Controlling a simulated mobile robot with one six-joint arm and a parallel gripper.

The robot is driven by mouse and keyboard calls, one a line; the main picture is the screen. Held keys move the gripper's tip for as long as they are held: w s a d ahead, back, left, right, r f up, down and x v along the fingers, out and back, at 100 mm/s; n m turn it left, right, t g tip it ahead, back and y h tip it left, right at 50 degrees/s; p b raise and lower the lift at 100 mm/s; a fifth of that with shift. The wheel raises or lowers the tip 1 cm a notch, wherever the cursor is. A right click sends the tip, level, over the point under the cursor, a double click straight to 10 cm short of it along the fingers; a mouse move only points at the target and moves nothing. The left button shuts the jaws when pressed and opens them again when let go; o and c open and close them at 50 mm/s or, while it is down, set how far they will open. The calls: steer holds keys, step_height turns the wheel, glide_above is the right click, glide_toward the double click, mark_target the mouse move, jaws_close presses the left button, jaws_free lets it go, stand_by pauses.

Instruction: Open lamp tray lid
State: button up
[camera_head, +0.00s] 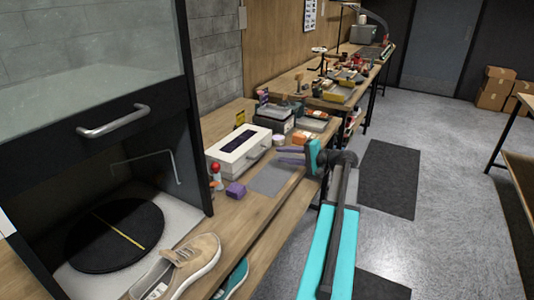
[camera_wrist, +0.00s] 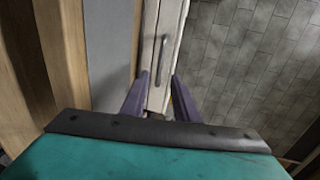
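The lamp tray is a white box (camera_head: 228,157) on the workbench, with a dark panel in its top and a metal handle (camera_head: 257,155) on its front. Its lid looks closed. My gripper (camera_head: 280,155) is to the right of the box, its purple fingers pointing at the handle side. In the wrist view, the white front (camera_wrist: 149,45) and its handle (camera_wrist: 162,60) lie ahead, with the handle between the lines of my two spread fingers (camera_wrist: 157,82). The fingers are apart and empty. They do not appear to touch the handle, though the exact gap is hard to judge.
A grey mat (camera_head: 270,180) lies in front of the box. A purple block (camera_head: 235,190) and a red-topped bottle (camera_head: 215,173) stand near its left end. Small jars and boxes crowd behind. A tan sneaker (camera_head: 180,265) and a dark-framed cabinet (camera_head: 190,120) are at left.

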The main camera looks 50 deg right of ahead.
steer(key=shift+p+x, duration=0.65)
steer(key=shift+x, duration=3.7)
jaws_close()
